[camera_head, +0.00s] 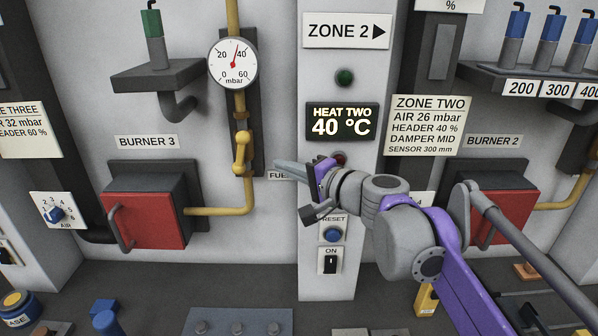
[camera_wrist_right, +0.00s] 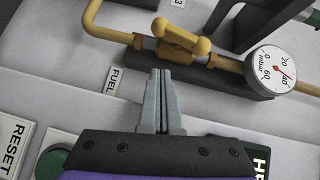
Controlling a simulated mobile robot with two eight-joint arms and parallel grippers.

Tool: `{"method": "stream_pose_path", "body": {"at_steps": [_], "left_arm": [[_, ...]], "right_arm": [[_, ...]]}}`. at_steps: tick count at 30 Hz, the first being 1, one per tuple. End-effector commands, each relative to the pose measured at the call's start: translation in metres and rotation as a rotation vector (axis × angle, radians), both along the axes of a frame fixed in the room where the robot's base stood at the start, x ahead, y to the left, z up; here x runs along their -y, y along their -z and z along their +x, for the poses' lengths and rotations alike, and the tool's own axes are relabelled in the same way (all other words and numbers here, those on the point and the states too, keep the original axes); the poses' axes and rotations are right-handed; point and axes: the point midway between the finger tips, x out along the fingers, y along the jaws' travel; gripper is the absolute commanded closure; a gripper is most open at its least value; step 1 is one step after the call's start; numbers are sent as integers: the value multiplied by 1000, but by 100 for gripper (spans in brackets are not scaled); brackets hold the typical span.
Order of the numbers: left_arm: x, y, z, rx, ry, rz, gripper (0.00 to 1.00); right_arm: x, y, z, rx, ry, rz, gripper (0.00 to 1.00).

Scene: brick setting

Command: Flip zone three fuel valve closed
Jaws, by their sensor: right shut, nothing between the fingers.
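The lever lies roughly along the pipe. It also shows in the right wrist view (camera_wrist_right: 183,38), just beyond my fingertips. My right gripper (camera_head: 279,166) is shut and empty, a little right of the lever, in front of the FUEL label. In the right wrist view its closed fingers (camera_wrist_right: 160,75) point toward the valve, with a gap that looks small. My left gripper is not in view.
A pressure gauge (camera_head: 233,63) sits on the pipe above the valve. The white zone 2 column (camera_head: 344,20) with its display, RESET button (camera_head: 332,234) and ON switch (camera_head: 330,262) stands close to my right gripper.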

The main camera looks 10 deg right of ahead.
Motion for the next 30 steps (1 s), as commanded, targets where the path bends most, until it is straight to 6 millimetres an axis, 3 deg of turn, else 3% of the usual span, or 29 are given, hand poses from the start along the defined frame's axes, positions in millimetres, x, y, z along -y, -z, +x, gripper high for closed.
{"method": "stream_pose_path", "body": {"at_steps": [4, 12, 30], "left_arm": [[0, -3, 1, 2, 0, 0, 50], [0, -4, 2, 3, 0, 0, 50], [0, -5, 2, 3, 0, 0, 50]], "right_arm": [[-19, 3, 27, 0, -4, 1, 100], [-51, 9, 33, 1, -2, 0, 100], [-54, 11, 34, 2, 1, 3, 100]]}}
